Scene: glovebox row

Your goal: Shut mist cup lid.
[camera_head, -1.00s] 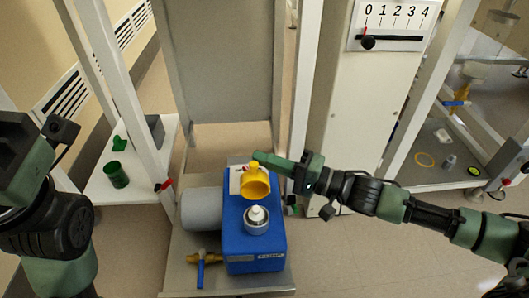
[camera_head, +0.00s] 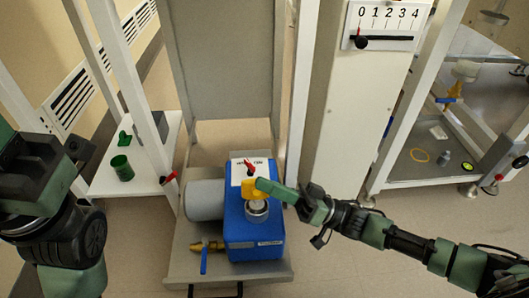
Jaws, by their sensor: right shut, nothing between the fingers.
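The blue pump (camera_head: 255,238) stands on a grey tray. On its top is the mist cup (camera_head: 257,210), a short silver cup. Its yellow lid (camera_head: 256,192) is at the cup's top and covers most of the opening from this view; I cannot tell whether it is fully seated. My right gripper (camera_head: 262,185) is shut and empty, its green fingertips at the lid's upper side, seemingly touching it. The fingers hide part of the lid. My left gripper (camera_head: 77,149) is at the left edge, far from the cup; its fingers are not clear.
A red switch (camera_head: 249,169) sits on a white label plate behind the cup. A blue-handled brass valve (camera_head: 206,250) is at the pump's front left. A green cup (camera_head: 122,168) stands on the left shelf. A numbered slider panel (camera_head: 387,28) is at upper right.

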